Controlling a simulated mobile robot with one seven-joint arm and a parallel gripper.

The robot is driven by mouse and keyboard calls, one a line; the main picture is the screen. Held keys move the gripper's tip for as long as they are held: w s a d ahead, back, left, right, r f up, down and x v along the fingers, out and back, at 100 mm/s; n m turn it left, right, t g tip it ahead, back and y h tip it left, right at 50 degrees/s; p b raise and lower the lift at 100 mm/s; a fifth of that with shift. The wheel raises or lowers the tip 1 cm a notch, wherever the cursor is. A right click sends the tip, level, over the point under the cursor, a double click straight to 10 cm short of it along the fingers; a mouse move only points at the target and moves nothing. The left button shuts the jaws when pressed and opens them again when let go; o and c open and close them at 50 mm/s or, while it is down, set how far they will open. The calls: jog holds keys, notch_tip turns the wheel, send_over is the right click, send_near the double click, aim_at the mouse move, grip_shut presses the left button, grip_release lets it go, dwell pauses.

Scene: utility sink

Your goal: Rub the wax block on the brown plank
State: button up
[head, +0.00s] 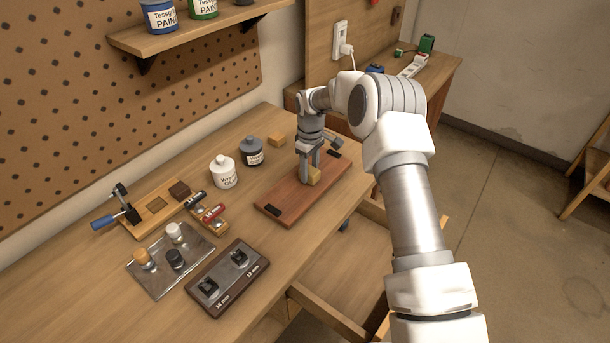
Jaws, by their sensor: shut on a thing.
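The brown plank (283,199) lies flat on the wooden workbench, a reddish-brown board with a dark strip near each end. My gripper (309,178) points down over the plank, right of its middle. It is shut on the yellowish wax block (314,177). The block is low at the plank's surface; whether it touches the plank I cannot tell for sure. The fingers hide part of the block.
A white jar (223,173) and a grey jar (251,152) stand left of the plank, with a tan block (277,140) behind. A dark tool board (228,277), a metal tray (160,279) and a clamp (122,207) lie further left. An open drawer (330,315) juts out below.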

jog(key=shift+w+d+b, duration=0.25)
jog(key=shift+w+d, duration=0.55)
jog(key=shift+w, duration=0.2)
jog(key=shift+w+d+b, duration=0.2)
jog(key=shift+w+d, duration=0.6)
jog(key=shift+w, duration=0.2)
jog(key=shift+f, duration=0.1)
